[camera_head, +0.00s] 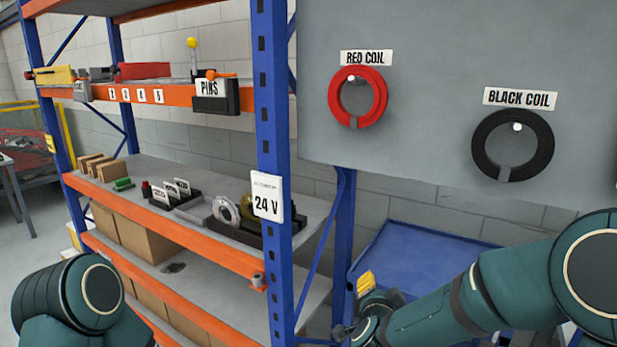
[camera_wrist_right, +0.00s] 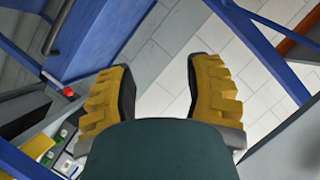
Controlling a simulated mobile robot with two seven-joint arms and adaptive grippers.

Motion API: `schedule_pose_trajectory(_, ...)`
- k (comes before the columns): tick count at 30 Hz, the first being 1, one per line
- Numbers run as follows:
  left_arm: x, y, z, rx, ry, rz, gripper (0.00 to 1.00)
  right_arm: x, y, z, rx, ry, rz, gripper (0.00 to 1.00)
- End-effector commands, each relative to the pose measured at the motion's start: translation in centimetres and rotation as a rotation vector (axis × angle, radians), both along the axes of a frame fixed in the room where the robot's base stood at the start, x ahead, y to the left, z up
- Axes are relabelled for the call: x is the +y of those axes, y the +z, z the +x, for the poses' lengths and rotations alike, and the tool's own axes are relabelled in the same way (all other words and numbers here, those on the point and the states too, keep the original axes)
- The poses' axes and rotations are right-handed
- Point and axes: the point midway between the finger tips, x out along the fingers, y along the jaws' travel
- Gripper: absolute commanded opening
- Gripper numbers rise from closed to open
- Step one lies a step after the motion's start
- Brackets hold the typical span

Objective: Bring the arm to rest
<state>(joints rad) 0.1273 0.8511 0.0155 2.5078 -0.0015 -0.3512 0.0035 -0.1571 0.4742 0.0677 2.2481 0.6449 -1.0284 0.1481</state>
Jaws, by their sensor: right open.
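My right arm comes in from the lower right in the head view. Its gripper (camera_head: 364,283) is small there, with a yellow finger showing beside the blue shelf post, in front of a blue surface. In the right wrist view the same gripper (camera_wrist_right: 158,68) has its two yellow ribbed fingers wide apart. Nothing is between them but grey floor or wall far behind. My left arm shows only as a dark green rounded link at the lower left of the head view; its gripper is out of view.
An orange and blue shelf rack (camera_head: 277,160) with bins and boxes stands left of my right gripper. A grey panel (camera_head: 430,60) holds a red coil (camera_head: 376,108) and a black coil (camera_head: 484,165) on pegs. A blue surface (camera_head: 425,245) lies below the panel.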

Motion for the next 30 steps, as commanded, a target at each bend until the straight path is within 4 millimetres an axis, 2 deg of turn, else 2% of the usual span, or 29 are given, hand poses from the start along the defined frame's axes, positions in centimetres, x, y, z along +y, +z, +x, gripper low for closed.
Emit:
schedule_pose_trajectory(1,0.0,0.0,0.0,0.0,0.0,0.0,0.0,0.5,-3.7,-0.8,0.093,0.069,-0.022,0.51)
schedule_pose_trajectory(4,0.0,0.0,0.0,0.0,0.0,0.0,0.0,1.7,-10.1,-3.2,0.265,0.221,-0.055,0.51)
schedule_pose_trajectory(6,0.0,0.0,0.0,0.0,0.0,0.0,0.0,2.4,-14.3,-5.6,0.386,0.325,-0.068,0.51)
schedule_pose_trajectory(8,0.0,0.0,0.0,0.0,0.0,0.0,0.0,3.0,-17.5,-8.0,0.49,0.417,-0.074,0.51)
schedule_pose_trajectory(9,0.0,0.0,0.0,0.0,0.0,0.0,0.0,3.4,-19.6,-9.9,0.559,0.479,-0.075,0.51)
schedule_pose_trajectory(12,0.0,0.0,0.0,0.0,0.0,0.0,0.0,4.2,-23.8,-14.7,0.717,0.626,-0.068,0.51)
schedule_pose_trajectory(15,0.0,0.0,0.0,0.0,0.0,0.0,0.0,4.8,-26.6,-19.3,0.844,0.753,-0.052,0.51)
schedule_pose_trajectory(18,0.0,0.0,0.0,0.0,0.0,0.0,0.0,5.2,-28.1,-22.7,0.932,0.847,-0.037,0.51)
schedule_pose_trajectory(21,0.0,0.0,0.0,0.0,0.0,0.0,0.0,5.3,-28.8,-24.7,0.981,0.902,-0.025,0.51)
schedule_pose_trajectory(24,0.0,0.0,0.0,0.0,0.0,0.0,0.0,5.4,-29.0,-25.4,0.998,0.923,-0.023,0.51)
schedule_pose_trajectory(30,0.0,0.0,0.0,0.0,0.0,0.0,0.0,5.4,-29.0,-25.4,0.997,0.923,-0.023,0.51)
